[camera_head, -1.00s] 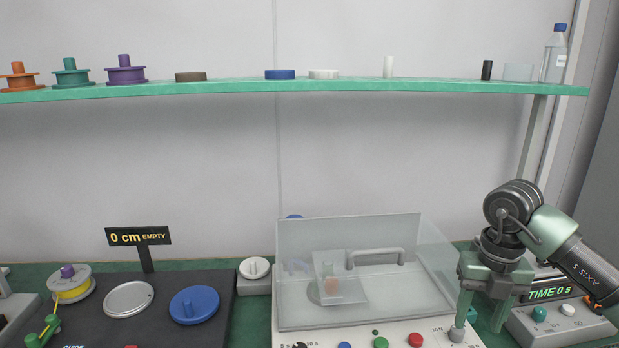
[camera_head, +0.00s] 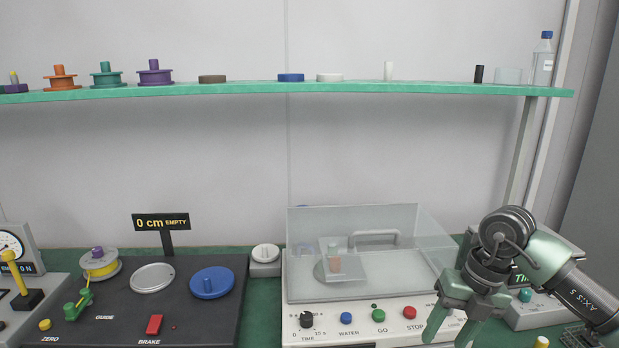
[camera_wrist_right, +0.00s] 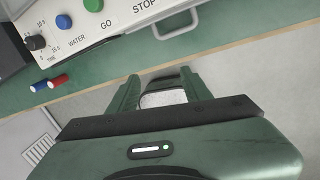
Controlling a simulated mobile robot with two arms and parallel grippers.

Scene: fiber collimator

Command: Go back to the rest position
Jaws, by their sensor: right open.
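My right gripper (camera_head: 461,318) is open and empty in the head view, at the lower right, in front of the right end of the white machine (camera_head: 293,312). In the right wrist view the gripper (camera_wrist_right: 163,84) shows two spread green fingers with nothing between them, near the front edge of the green bench (camera_wrist_right: 215,68). My left gripper is not in view.
The machine has a clear lid (camera_head: 345,225) and several buttons. A dark fiber panel (camera_head: 205,320) stands left of it, reading 0 cm EMPTY. A shelf (camera_head: 330,88) carries spools and caps. Red (camera_wrist_right: 57,80) and blue (camera_wrist_right: 38,86) cylinders lie on the bench.

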